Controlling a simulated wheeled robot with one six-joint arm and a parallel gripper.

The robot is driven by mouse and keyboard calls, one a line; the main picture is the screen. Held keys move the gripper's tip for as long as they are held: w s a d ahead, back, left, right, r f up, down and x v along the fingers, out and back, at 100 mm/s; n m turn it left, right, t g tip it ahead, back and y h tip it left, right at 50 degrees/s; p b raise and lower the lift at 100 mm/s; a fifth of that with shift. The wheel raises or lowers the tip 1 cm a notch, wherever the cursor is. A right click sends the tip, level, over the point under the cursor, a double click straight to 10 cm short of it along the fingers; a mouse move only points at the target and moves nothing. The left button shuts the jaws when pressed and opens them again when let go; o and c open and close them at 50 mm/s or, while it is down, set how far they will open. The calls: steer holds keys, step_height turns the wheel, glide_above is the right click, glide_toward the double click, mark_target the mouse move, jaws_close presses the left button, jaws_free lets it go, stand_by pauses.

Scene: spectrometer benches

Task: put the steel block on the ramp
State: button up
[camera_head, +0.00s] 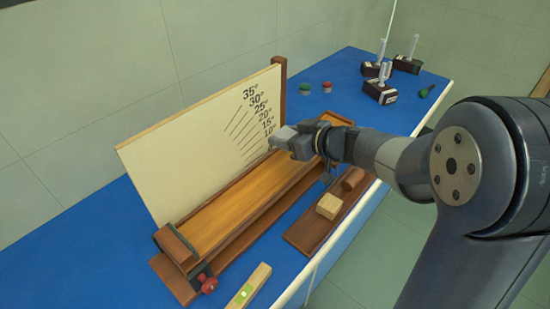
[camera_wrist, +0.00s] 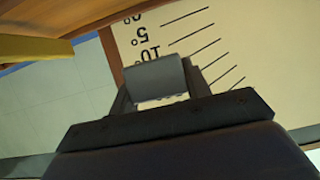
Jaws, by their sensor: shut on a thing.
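The steel block is a grey piece (camera_head: 282,137) at the tip of my gripper (camera_head: 299,144), and it also shows in the wrist view (camera_wrist: 156,77), between the fingers. My gripper is shut on it. The wooden ramp (camera_head: 225,212) is a long orange-brown board on a darker base, running from the near left to the far right. My gripper holds the block over the far part of the ramp, near the low-degree marks of the angle board (camera_head: 190,140). Whether the block touches the ramp cannot be told, as my gripper and arm cover the place.
A brown tray (camera_head: 300,241) holding a pale wooden block (camera_head: 329,206) and a dark wooden cylinder (camera_head: 353,178) lies right of the ramp. A pale bar with a green spot (camera_head: 249,286) lies in front. Several black devices stand at the back. The blue bench (camera_head: 95,253) is clear at left.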

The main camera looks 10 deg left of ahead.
step_height(320, 180, down, 7)
steer(key=shift+r+b, duration=0.15)
steer(key=shift+b, duration=0.75)
steer(key=shift+f, duration=0.2)
steer(key=o, duration=1.1)
steer(key=shift+c, duration=0.2)
steer(key=shift+r, duration=0.1)
steer(key=shift+r, duration=0.2)
steer(key=p+v, duration=0.1)
steer(key=v, duration=1.1)
steer(key=shift+p, duration=0.35)
